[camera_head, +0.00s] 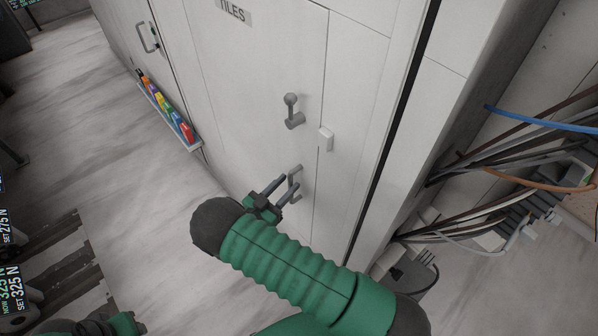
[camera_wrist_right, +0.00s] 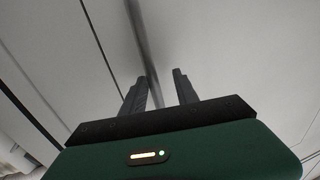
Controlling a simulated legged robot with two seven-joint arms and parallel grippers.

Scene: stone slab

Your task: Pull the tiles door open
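The tiles door (camera_head: 250,90) is a white panel with a "TILES" label (camera_head: 233,11) near its top. It looks closed, flush with its surround. A grey latch lever (camera_head: 292,110) sits mid-door, with a grey pull handle (camera_head: 295,182) below it. My right gripper (camera_head: 279,188) is at the pull handle, its fingers pointing toward it. In the right wrist view my right gripper (camera_wrist_right: 158,88) has its two fingers apart, with a dark bar running up beyond them. I cannot tell whether they touch the handle. A green part of my left arm shows at the lower left; its fingers are not clear.
A white block (camera_head: 326,138) is fixed right of the latch. A narrow ledge with several coloured items (camera_head: 165,105) runs along the wall at left. Loose cables (camera_head: 500,170) hang at right. The pale floor (camera_head: 110,150) at left is clear.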

